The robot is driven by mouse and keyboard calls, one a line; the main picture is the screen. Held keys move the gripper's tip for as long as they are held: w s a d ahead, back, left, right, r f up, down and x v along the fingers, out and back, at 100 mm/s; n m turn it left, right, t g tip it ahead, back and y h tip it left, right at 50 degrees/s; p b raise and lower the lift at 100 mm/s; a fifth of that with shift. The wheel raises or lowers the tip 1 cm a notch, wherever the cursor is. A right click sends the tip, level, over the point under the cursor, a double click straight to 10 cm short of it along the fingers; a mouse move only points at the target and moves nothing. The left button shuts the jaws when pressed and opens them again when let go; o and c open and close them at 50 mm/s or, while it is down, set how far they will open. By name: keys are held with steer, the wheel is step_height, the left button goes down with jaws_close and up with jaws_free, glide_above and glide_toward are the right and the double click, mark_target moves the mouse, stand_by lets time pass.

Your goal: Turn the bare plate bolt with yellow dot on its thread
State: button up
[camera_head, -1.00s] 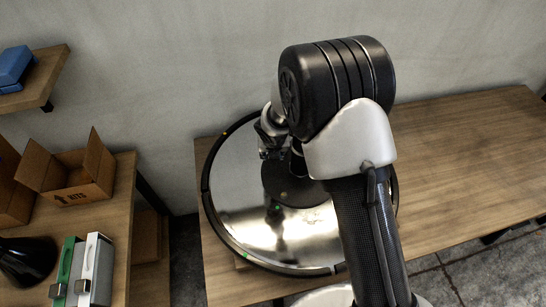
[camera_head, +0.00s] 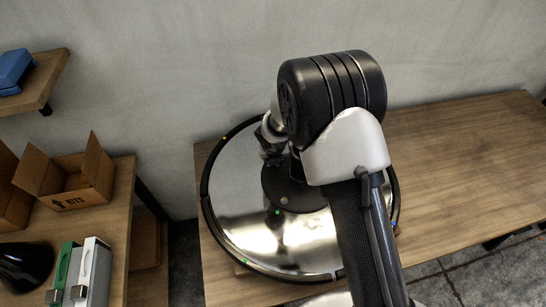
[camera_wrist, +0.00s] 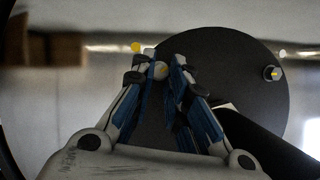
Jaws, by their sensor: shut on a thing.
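The round black plate (camera_head: 275,184) lies in the middle of a shiny chrome disc base. In the wrist view the plate (camera_wrist: 225,75) fills the middle right. A small bolt (camera_wrist: 160,70) with a yellowish mark sits between my fingertips, and a yellow dot (camera_wrist: 135,47) shows just up and left of it. My gripper (camera_wrist: 163,72) is shut on this bolt. A second bolt (camera_wrist: 272,73) with a yellow mark stands at the plate's right, apart from the gripper. In the head view my gripper (camera_head: 271,155) is at the plate's far left edge, and my arm hides much of the plate's right.
The chrome base (camera_head: 232,195) with its black rim lies on a wooden table (camera_head: 460,160); the table's right part is clear. A side table at left holds an open cardboard box (camera_head: 75,196), a green and white case (camera_head: 80,275) and a black lamp-like object (camera_head: 25,265).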

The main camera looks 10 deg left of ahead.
jaws_close()
steer(key=shift+a+f+m+b, duration=0.1)
steer(key=shift+m+b, duration=0.2)
steer(key=shift+b, duration=0.15)
